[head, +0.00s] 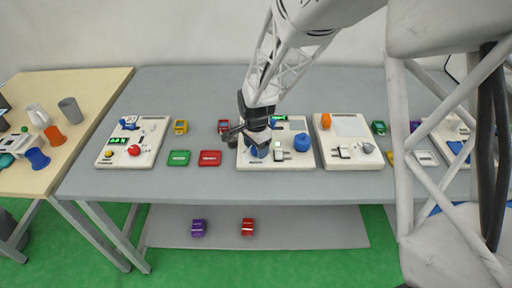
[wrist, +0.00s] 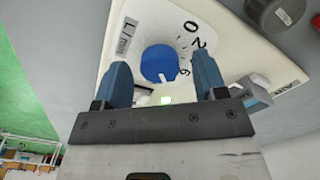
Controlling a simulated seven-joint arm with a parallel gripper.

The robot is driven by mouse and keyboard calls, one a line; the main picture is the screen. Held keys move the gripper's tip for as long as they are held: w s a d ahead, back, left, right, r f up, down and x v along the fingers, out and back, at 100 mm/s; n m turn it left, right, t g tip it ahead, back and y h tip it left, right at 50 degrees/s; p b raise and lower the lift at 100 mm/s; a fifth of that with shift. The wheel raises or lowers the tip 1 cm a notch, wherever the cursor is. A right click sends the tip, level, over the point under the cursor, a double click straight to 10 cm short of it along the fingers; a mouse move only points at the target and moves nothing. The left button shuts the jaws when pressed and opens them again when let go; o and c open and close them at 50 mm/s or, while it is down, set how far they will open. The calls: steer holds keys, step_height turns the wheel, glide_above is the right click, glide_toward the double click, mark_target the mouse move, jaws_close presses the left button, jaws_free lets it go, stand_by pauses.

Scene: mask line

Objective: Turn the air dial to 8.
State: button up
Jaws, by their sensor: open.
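The blue air dial (wrist: 160,63) shows in the wrist view on a white panel (wrist: 117,50) marked "L/min". Digits including 0 and 2 run along its right side. A white pointer mark on the dial faces the lower edge of the picture; which number it meets I cannot tell. My gripper (wrist: 161,67) is open, with one blue finger on each side of the dial in that view. Whether the fingers touch it I cannot tell.
The middle panel also carries a round blue knob (head: 302,142) and a green display (head: 279,117). A dark grey cylinder (wrist: 275,14) is near the panel's edge. Other panels stand left (head: 150,142) and right (head: 350,128). Green (head: 179,158) and red (head: 210,158) blocks lie to the left.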

mark_target(256, 149)
step_height(256, 149, up, 7)
steer(key=shift+r, duration=0.15)
stand_by(0.4)
steer(key=shift+r, duration=0.15)
stand_by(0.3)
steer(key=shift+s+d+r, duration=0.15)
steer(key=shift+d+r, duration=0.05)
steer(key=s+d+r+n+t, duration=0.1)
steer(key=s+d+r+n, duration=0.3)
steer(key=s+d+r, duration=0.5)
steer(key=s+d+r+n+t, duration=0.1)
steer(key=s+d+r+n, duration=0.2)
steer(key=s+d+r, duration=0.55)
steer(key=s+d+f+n, duration=0.1)
steer(key=s+n, duration=0.2)
steer(key=s, duration=1)
steer(key=shift+f+t, duration=0.25)
steer(key=shift+t, duration=0.05)
